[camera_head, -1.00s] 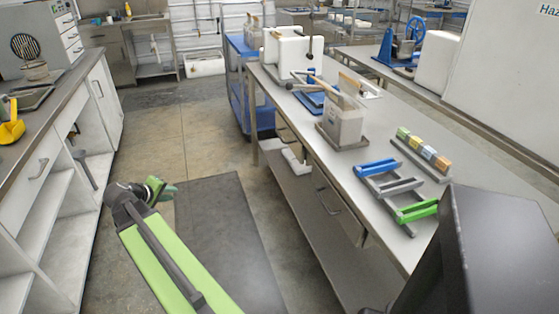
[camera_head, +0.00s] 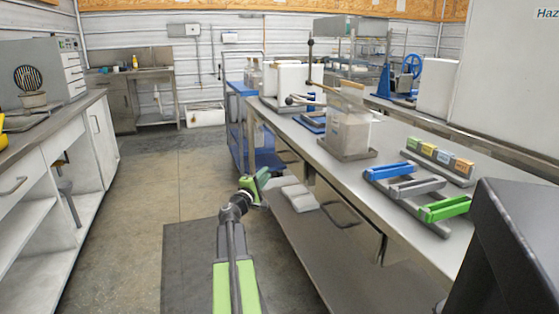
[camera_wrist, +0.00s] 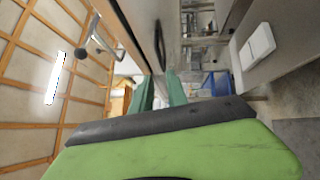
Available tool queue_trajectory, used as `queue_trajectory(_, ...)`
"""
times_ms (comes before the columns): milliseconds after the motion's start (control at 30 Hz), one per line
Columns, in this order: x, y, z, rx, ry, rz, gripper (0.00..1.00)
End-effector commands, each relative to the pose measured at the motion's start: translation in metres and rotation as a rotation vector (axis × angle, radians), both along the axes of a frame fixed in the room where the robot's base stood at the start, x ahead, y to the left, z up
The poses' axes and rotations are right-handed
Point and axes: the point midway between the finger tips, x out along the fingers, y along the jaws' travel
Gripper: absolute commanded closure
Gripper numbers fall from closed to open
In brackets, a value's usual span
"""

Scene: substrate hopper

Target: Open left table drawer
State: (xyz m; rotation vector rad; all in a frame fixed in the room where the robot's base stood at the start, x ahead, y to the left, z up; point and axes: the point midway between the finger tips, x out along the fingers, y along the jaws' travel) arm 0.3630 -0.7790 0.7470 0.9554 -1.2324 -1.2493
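The metal table (camera_head: 400,215) on the right has two drawers under its top. The farther, left drawer (camera_head: 287,158) has a dark handle and looks shut. The nearer drawer (camera_head: 345,207) also has a dark bar handle and looks shut. My gripper (camera_head: 262,182) is beside the table front, left of the nearer drawer and below the farther one, with nothing held. In the wrist view the two green fingers (camera_wrist: 160,92) stand apart with a gap between them. A dark handle (camera_wrist: 159,42) shows beyond the fingertips, not touching them; which drawer it belongs to is unclear.
Pale blocks (camera_head: 292,195) lie on the table's lower shelf, close to my gripper. A blue cart (camera_head: 237,125) stands at the table's far end. The floor aisle between the table and the left white counter (camera_head: 50,200) is clear.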

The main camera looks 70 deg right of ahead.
Motion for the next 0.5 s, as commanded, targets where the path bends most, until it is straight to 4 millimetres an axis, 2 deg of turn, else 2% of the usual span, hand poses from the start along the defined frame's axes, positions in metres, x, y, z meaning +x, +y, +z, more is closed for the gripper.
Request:
queue_trajectory(33,0.001,-0.018,0.004,0.0,0.0,-0.001,0.81)
queue_trajectory(300,-0.005,-0.085,0.013,0.0,0.0,0.0,0.81)
queue_trajectory(500,-0.008,-0.121,0.018,0.0,0.0,0.0,0.81)
